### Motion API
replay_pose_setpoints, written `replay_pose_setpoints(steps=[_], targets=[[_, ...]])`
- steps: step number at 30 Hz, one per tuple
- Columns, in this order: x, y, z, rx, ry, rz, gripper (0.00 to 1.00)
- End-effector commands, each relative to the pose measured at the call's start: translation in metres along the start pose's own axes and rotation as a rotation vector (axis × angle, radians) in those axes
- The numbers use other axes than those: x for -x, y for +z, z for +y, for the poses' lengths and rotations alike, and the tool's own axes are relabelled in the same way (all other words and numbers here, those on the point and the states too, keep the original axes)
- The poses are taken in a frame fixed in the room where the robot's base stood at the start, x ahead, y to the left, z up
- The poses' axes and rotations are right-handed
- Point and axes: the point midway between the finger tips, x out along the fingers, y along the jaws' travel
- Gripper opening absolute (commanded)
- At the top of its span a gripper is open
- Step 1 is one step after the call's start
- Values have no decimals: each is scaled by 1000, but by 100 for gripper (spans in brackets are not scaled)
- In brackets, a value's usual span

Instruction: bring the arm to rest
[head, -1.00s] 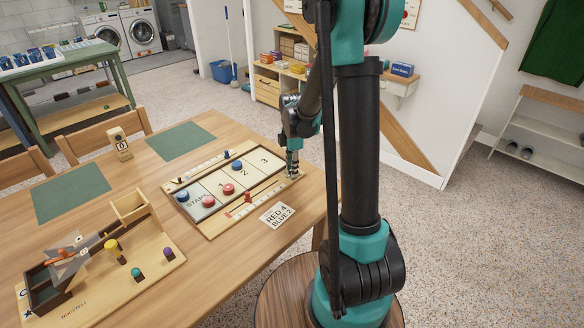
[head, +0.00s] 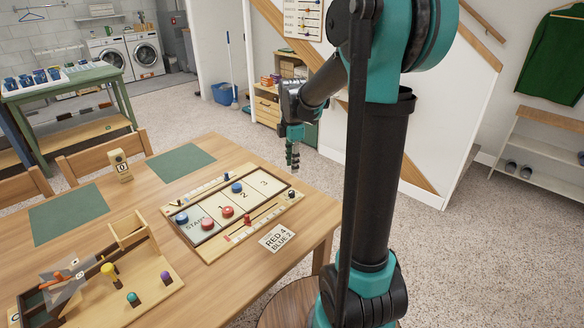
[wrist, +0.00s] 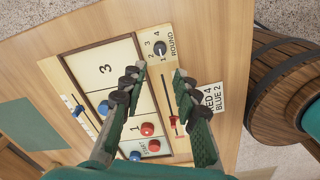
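My gripper (head: 292,168) hangs in the air above the far right end of the game board (head: 205,245), pointing down. In the wrist view, my gripper (wrist: 157,86) has its fingers spread apart with nothing between them. Below it are the board's black round knob (wrist: 160,47) and the red slider knob (wrist: 174,121). Two red pucks (head: 227,211) and two blue pucks (head: 237,187) lie on the board. My arm is bent, with its forearm reaching left from the tall column.
A card (head: 277,239) reading "RED 4 BLUE 2" lies beside the board. A wooden toy (head: 150,284) with coloured pegs stands at the front left. Green mats (head: 180,163) and a counter block (head: 119,166) are farther back. Open floor lies right of the table (head: 300,222).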

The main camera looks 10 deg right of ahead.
Motion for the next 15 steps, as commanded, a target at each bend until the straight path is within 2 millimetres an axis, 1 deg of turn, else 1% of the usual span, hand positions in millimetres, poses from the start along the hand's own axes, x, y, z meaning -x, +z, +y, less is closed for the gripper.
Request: replay_pose_setpoints(steps=[7,9,11,14,15], targets=[[0,0,0,-3,1,0,30],[-1,0,-3,-24,5,0,30],[-2,1,-10,-68,14,-1,30],[-6,2,-28,-206,41,0,30],[-8,3,-38,-280,56,2,30]])
